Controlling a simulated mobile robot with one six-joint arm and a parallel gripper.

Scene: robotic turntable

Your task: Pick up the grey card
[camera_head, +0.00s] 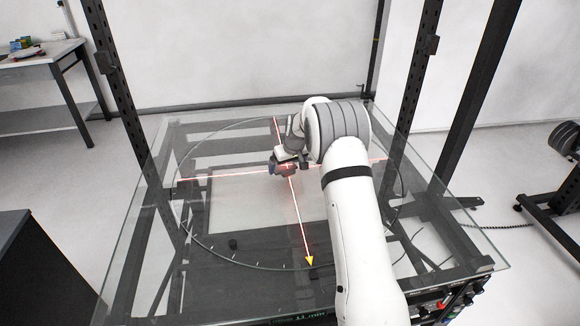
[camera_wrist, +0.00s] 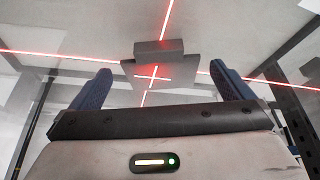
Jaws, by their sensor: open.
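In the wrist view a flat grey card (camera_wrist: 183,74) with a raised grey block along its far side lies on the glass, ahead of my gripper (camera_wrist: 160,70). Red laser lines cross on the card. My gripper's two blue fingers stand wide apart, one on each side of the card in the picture, with nothing between them touching. In the head view my gripper (camera_head: 279,168) is low over the middle of the glass turntable (camera_head: 230,265). I cannot make out the card there; the gripper and arm likely cover it.
Dark upright posts (camera_head: 128,110) frame the glass table. A yellow arrow tip (camera_head: 310,261) ends one red line near the front. A side table (camera_head: 45,75) stands far left. The front-left glass is mostly clear.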

